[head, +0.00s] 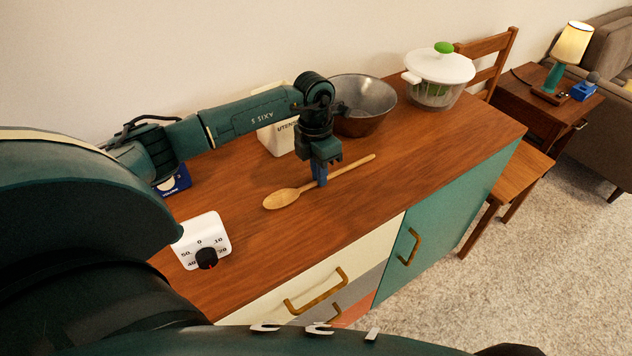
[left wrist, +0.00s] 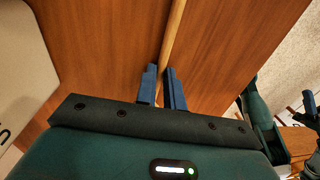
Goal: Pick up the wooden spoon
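The wooden spoon (head: 283,198) lies on the wooden counter, bowl toward the front left and handle toward the back right. My left gripper (head: 321,181) points down over the handle near the middle of the spoon. In the left wrist view the handle (left wrist: 174,35) runs between the blue fingertips of the left gripper (left wrist: 161,70), which sit close on both sides of it. The spoon looks still on the counter. At the right edge of the left wrist view, a small blue-tipped part looks like my right gripper (left wrist: 308,102); its opening is unclear.
A utensil crock (head: 276,138), a metal bowl (head: 364,101) and a salad spinner (head: 438,78) stand behind the spoon. A white timer (head: 203,240) stands at the front left, a blue box (head: 174,182) farther back. Counter right of the spoon is clear.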

